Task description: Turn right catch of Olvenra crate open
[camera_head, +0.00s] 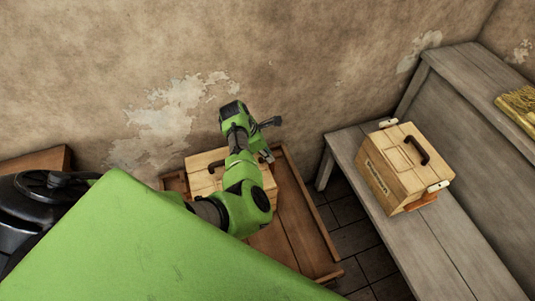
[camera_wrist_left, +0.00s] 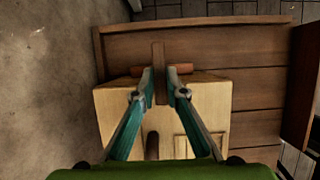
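A light wooden crate (camera_head: 203,162) with a dark handle stands in a brown wooden tray, partly hidden behind my left arm. No name on it is readable. My left gripper (camera_head: 266,155) is at this crate's right end. In the left wrist view, the gripper's two teal fingers (camera_wrist_left: 160,88) stand closed on either side of a brown upright bar, the catch (camera_wrist_left: 159,62), and seem to touch it. The catch crosses a short reddish bar at the edge of the crate (camera_wrist_left: 213,95). My right gripper is not in view.
The brown tray (camera_head: 312,222) has bare boards to the right of the crate. A similar labelled crate (camera_head: 391,172) stands on a grey bench (camera_head: 437,247) at right; its label is too small to read. A stained wall (camera_head: 300,70) rises close behind the tray.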

